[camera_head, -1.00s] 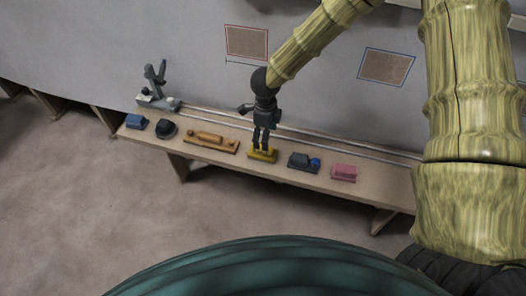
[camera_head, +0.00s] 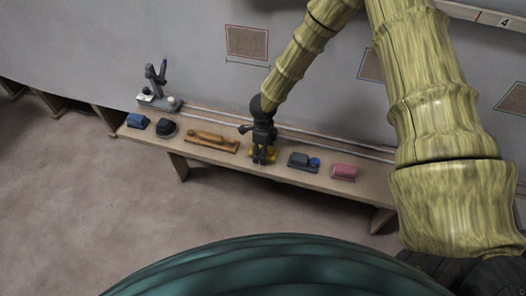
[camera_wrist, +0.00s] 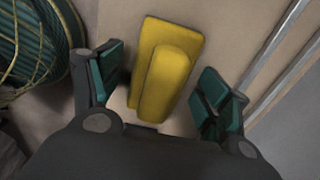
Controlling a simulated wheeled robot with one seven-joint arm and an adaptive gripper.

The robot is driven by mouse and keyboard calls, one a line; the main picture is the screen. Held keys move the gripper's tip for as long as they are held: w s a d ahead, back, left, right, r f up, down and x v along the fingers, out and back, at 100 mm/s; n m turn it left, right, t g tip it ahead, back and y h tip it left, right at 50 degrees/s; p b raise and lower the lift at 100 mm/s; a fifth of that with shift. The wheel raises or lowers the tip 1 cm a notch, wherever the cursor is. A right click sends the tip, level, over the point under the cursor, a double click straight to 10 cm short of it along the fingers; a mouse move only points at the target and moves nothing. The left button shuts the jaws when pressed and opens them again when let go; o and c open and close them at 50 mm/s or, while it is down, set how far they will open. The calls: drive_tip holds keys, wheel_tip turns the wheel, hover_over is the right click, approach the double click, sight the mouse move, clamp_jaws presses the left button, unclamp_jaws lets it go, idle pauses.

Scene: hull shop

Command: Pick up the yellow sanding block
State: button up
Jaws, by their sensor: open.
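The yellow sanding block (camera_wrist: 166,75) lies on the bench, with a raised grip on a flat base, in the wrist view. My gripper (camera_wrist: 165,88) is open, with one teal-padded finger on each side of the block and visible gaps between. In the head view the block (camera_head: 257,156) shows partly behind my gripper (camera_head: 263,160), which hides its middle. The block rests on the bench and is not held.
A wooden tool (camera_head: 211,140), a black object (camera_head: 166,128) and a blue block (camera_head: 137,121) stand to the left. Metal rails (camera_wrist: 275,48) run along the back.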

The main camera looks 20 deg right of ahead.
drive_tip(key=shift+c, duration=0.2)
drive_tip(key=c, duration=1.1)
drive_tip(key=shift+r, duration=0.1)
wheel_tip(320, 180, up, 10)
drive_tip(key=shift+f, duration=0.1)
drive_tip(key=o, duration=0.5)
drive_tip(key=c, duration=0.4)
